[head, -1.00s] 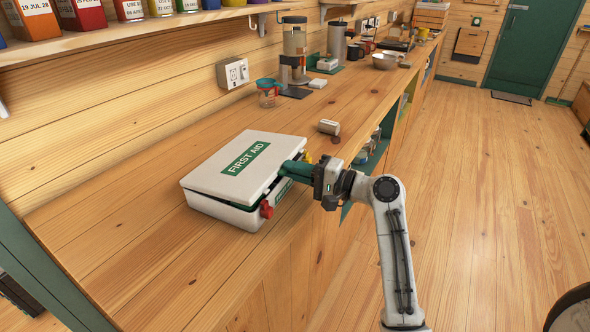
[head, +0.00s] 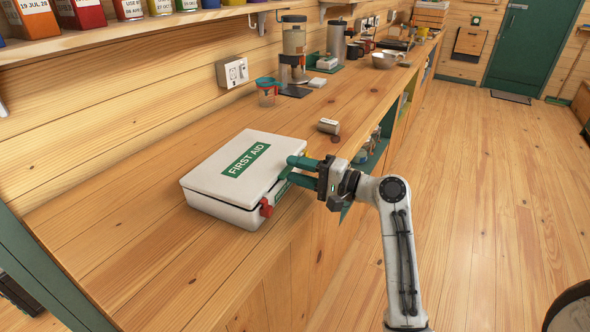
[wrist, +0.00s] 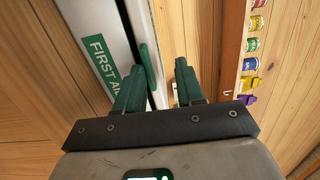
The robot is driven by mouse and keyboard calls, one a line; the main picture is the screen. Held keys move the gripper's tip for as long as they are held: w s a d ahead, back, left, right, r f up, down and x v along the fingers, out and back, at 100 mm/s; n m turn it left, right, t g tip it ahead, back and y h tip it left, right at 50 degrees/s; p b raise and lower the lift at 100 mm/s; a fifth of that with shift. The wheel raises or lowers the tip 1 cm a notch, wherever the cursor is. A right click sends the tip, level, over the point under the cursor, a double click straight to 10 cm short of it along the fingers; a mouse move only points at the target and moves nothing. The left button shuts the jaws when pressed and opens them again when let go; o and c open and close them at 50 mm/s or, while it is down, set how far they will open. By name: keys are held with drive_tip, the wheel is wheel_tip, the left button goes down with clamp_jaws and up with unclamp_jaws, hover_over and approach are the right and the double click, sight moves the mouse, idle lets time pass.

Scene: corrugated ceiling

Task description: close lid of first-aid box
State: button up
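The white first-aid box (head: 226,211) sits on the wooden counter. In the wrist view the lid (wrist: 91,25) is left of my gripper (wrist: 160,72), and nothing shows held between the fingers. Whether a finger touches the lid is unclear.
A small metallic cylinder (head: 329,126) lies on the counter just beyond my gripper. A measuring cup (head: 267,92) and a grinder-like appliance (head: 293,50) stand farther back by the wall. A shelf (head: 130,32) with labelled tins runs above. The counter left of the box is clear.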

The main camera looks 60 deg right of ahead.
drive_tip(key=s+d, duration=0.1)
drive_tip(key=s, duration=0.8)
drive_tip(key=shift+s+d+b, duration=0.15)
drive_tip(key=shift+s+b, duration=0.2)
